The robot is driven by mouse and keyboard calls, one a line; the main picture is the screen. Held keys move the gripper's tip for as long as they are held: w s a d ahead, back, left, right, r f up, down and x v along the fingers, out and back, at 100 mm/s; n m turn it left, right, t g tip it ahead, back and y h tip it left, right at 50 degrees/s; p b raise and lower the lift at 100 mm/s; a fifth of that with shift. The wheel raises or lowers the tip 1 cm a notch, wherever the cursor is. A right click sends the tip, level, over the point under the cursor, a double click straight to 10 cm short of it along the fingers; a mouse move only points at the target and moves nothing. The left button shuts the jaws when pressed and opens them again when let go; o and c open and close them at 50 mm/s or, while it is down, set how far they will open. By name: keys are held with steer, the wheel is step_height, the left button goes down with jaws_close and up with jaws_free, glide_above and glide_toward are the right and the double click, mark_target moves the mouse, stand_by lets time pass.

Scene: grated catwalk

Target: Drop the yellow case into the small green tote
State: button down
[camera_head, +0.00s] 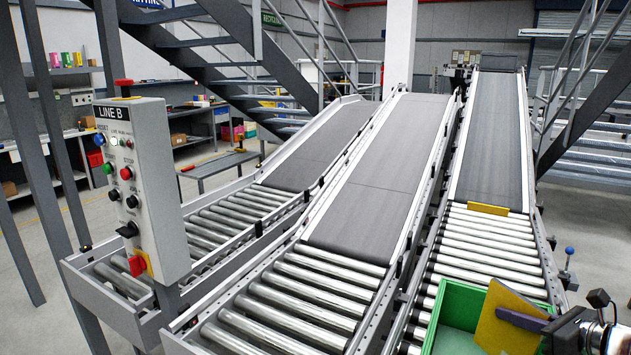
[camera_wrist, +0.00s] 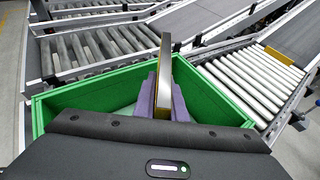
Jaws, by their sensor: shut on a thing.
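My gripper (camera_head: 522,320) is shut on the yellow case (camera_head: 503,328), a flat mustard-yellow slab held on edge. In the wrist view the case (camera_wrist: 165,72) is seen almost edge-on between the two purple fingers (camera_wrist: 163,98). The green tote (camera_head: 464,301) sits at the near end of the right roller lane. In the wrist view the tote (camera_wrist: 82,94) spreads on both sides of the fingers, and the case appears over its opening. The case hides part of the tote in the head view. The visible tote floor looks empty.
A yellow bar (camera_head: 488,209) crosses the right lane at the end of its belt (camera_head: 489,150). Parallel roller lanes (camera_head: 290,295) with side rails lie to the left. A grey control box (camera_head: 140,180) marked LINE B stands at far left. Stair rails rise behind at right.

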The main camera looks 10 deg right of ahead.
steer(key=shift+f, duration=0.45)
steer(key=c, duration=1.7)
jaws_free()
steer(key=shift+r, duration=0.1)
step_height(320, 180, up, 10)
steer(key=shift+f, duration=0.1)
